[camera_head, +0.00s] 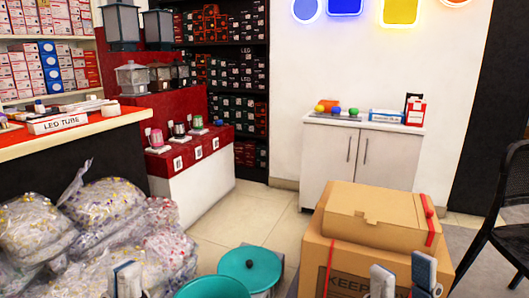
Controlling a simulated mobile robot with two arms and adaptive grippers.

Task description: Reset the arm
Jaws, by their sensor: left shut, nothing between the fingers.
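My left gripper (127,280) shows at the bottom left, in front of the clear plastic bags. Its fingers are together and hold nothing. My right gripper (403,273) shows at the bottom right, in front of the cardboard boxes. Its two fingers stand apart with nothing seen between them. Both arms are mostly below the picture's lower edge, so their pose is hidden.
Stuffed plastic bags (100,222) fill the lower left. A teal round-lidded bin (251,264) stands at bottom centre. Stacked cardboard boxes (375,218) and a black chair (510,205) are at right. A white cabinet (360,155) stands behind. Tiled floor (245,215) is clear mid-picture.

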